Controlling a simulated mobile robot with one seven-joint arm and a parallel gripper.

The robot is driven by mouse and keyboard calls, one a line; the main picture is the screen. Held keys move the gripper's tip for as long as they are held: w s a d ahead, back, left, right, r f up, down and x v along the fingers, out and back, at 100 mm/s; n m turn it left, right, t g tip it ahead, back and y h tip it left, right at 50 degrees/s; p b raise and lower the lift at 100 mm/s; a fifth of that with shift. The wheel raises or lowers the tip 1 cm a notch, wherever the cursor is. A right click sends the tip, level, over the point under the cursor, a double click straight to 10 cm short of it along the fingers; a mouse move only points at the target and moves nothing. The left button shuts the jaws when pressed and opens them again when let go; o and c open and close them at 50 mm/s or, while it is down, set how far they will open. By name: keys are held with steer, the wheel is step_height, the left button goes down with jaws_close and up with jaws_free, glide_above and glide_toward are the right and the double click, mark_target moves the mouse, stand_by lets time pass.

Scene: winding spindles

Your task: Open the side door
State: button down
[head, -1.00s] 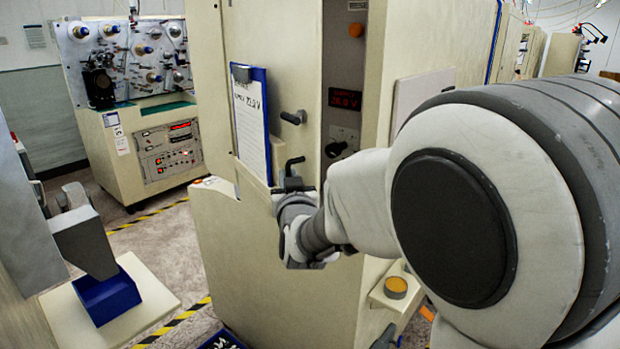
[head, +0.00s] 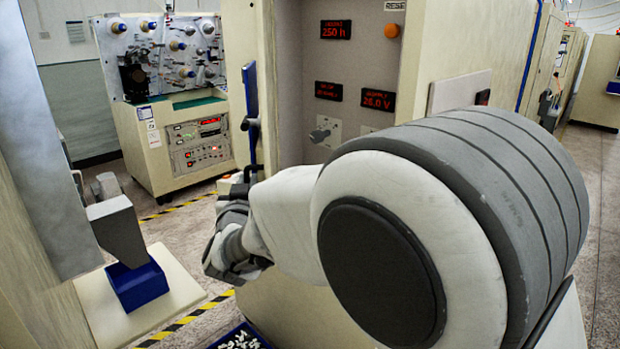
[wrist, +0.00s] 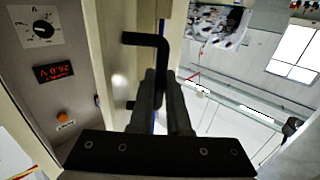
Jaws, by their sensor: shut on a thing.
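In the wrist view the door (wrist: 119,45) also shows close to edge-on. Its black bent handle (wrist: 147,38) runs down between my gripper's fingers. My gripper (wrist: 162,80) is shut on this handle. In the head view my gripper (head: 248,178) is at the door's lower free side, partly hidden by my own wrist.
The opened cabinet shows a grey panel (head: 352,70) with red displays, an orange button (head: 392,31) and a knob. A winding machine (head: 165,150) stands at the back left. A blue tray (head: 240,338) lies on the floor below.

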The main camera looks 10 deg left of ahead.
steer(key=shift+s+a, duration=0.15)
steer(key=shift+a, duration=0.6)
steer(key=shift+s+a, duration=0.1)
steer(key=shift+a, duration=0.6)
steer(key=c, duration=1.2)
jaws_free()
steer(key=shift+o, duration=0.2)
steer(key=v, duration=1.7)
steer(key=shift+s+b, duration=0.3)
steer(key=shift+b, duration=0.05)
steer(key=shift+r, duration=0.1)
